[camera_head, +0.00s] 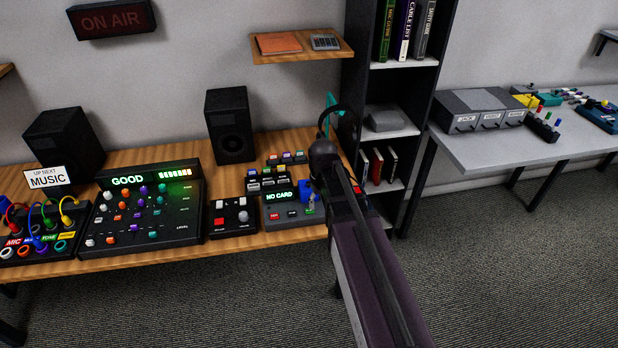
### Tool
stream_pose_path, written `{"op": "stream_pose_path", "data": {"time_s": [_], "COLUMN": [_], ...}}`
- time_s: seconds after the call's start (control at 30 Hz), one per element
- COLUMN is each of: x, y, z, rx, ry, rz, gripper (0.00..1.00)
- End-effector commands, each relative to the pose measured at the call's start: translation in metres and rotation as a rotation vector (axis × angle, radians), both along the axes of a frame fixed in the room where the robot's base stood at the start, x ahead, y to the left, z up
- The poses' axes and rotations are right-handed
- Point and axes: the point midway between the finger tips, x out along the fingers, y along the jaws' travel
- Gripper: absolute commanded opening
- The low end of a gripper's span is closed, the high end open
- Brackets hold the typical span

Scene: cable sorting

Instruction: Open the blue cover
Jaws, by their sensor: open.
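My arm hides the desk's right end.
The wooden desk (160,158) also holds a mixer (150,215), a small button box (231,217), a patch panel with cables (40,232) and two speakers (230,126). A dark shelf (403,62) stands behind my arm. A grey table (500,142) is at right.

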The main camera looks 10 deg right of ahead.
Motion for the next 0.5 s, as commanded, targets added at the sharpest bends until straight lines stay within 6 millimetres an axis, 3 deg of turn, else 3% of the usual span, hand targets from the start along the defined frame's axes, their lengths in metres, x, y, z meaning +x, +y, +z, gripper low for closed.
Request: {"op": "stream_pose_path", "data": {"time_s": [0.03,0.2,0.4,0.5], "x": [0.03,0.093,0.154,0.174], "y": [0.0,0.0,-0.001,-0.001], "z": [0.01,0.027,0.042,0.046], "rx": [0.0,0.0,0.001,0.001], "ry": [0.0,0.0,0.0,0.0], "rz": [0.022,0.106,0.193,0.223], "gripper": [0.64,0.64,0.64,0.64]}}
